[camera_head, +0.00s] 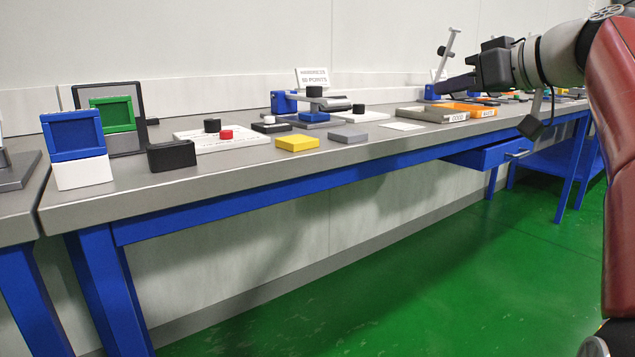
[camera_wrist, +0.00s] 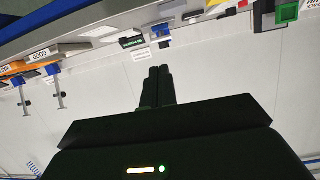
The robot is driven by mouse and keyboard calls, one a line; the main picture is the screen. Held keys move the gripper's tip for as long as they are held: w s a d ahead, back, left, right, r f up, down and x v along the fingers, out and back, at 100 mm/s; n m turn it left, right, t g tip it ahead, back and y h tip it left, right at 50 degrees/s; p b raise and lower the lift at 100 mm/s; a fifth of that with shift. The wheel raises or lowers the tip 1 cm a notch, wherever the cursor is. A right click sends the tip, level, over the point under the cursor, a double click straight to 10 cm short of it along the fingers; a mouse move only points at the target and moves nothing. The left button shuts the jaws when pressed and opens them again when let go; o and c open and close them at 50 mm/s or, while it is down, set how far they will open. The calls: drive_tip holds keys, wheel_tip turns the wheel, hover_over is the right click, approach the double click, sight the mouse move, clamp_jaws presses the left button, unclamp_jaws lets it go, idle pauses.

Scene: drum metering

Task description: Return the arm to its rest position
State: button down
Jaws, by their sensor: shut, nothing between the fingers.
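My arm reaches in from the right edge of the head view, with a dark red link (camera_head: 617,150) and a grey wrist (camera_head: 552,52). My gripper (camera_head: 441,89) points left above the back part of the workbench. In the wrist view its two dark fingers (camera_wrist: 158,72) lie side by side, closed with nothing between them. The fingers appear clear of the bench items, with pale wall behind them in the wrist view.
The grey-topped workbench (camera_head: 240,180) has blue legs and an open blue drawer (camera_head: 487,154). On it stand a blue frame (camera_head: 73,135), a black block (camera_head: 171,155), a yellow block (camera_head: 297,143) and a labelled GOOD tray (camera_head: 433,116). Green floor (camera_head: 440,270) in front is clear.

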drive_tip(key=s+a+f+m+g+h+p, duration=0.2)
drive_tip(key=s+a+f+m+p, duration=0.15)
drive_tip(key=s+f, duration=0.35)
drive_tip(key=s+a+f+m+g+h+p, duration=0.2)
drive_tip(key=s+a+f+h, duration=0.15)
drive_tip(key=f, duration=0.45)
drive_tip(key=s+d+f+m+g+h+p, duration=0.1)
drive_tip(key=s+f+g+h+p, duration=0.1)
drive_tip(key=s+f, duration=1.2)
drive_tip(key=shift+s+f+h+p, duration=0.15)
drive_tip(key=shift+f+h+p, duration=0.3)
drive_tip(key=shift+f+p, duration=0.25)
